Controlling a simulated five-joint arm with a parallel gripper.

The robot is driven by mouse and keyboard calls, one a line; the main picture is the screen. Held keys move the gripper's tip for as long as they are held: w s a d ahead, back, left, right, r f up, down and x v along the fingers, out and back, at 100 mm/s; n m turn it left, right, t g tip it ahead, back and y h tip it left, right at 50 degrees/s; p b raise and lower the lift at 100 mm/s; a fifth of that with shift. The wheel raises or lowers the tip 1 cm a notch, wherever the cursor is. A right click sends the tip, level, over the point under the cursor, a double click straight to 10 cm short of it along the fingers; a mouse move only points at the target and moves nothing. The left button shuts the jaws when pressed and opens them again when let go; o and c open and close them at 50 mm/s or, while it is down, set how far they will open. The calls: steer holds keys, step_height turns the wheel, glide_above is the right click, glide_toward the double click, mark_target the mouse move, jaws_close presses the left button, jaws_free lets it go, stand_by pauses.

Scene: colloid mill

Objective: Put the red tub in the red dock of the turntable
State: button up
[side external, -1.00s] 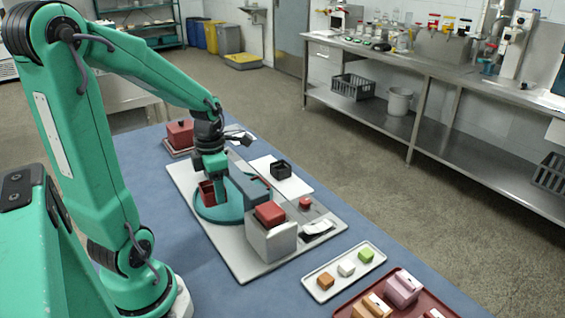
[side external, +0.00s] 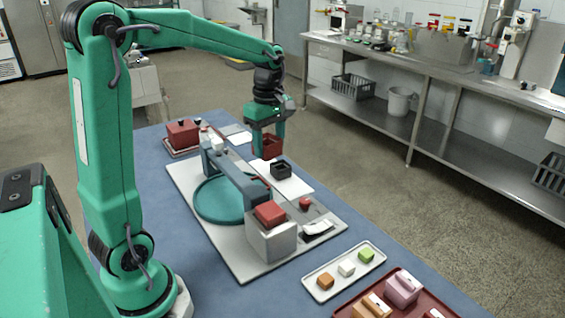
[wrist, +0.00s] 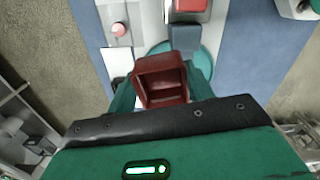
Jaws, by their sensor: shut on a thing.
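My gripper (side external: 267,140) is shut on the red tub (side external: 270,149), an open-topped square box. It holds the tub in the air near the white sheet and the black tub (side external: 281,170). In the wrist view, the red tub (wrist: 161,78) sits upright between the fingers of my gripper (wrist: 160,85), and its inside looks empty. The teal round turntable (side external: 217,203) lies on a grey base plate, to the left of and below my gripper. A blue-grey bar crosses over it. I cannot make out a red dock on the turntable's visible part.
A grey block with a red top (side external: 270,214) stands at the bar's near end, with a red button (side external: 305,203) beside it. A larger red box (side external: 182,133) is at the back left. A white tray (side external: 345,270) holds small coloured blocks in front.

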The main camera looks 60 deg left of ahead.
steer(key=w+d+r+m, duration=0.9)
steer(key=d+r+m, duration=0.1)
steer(key=m, duration=0.6)
steer(key=shift+w+d+r+m, duration=0.3)
steer(key=shift+w+d+r, duration=0.1)
steer(key=shift+d, duration=0.25)
steer(key=shift+a+f, duration=0.1)
steer(key=shift+f, duration=0.05)
steer(key=s+a+f+n, duration=0.3)
steer(key=a+f+n, duration=0.3)
steer(key=n, duration=1)
steer(key=s+a+f+n, duration=0.3)
steer(key=a+f+n, duration=0.4)
steer(key=f+n, duration=0.5)
steer(key=shift+f+n, duration=0.2)
steer(key=shift+n, duration=2.1)
steer(key=shift+a, duration=0.1)
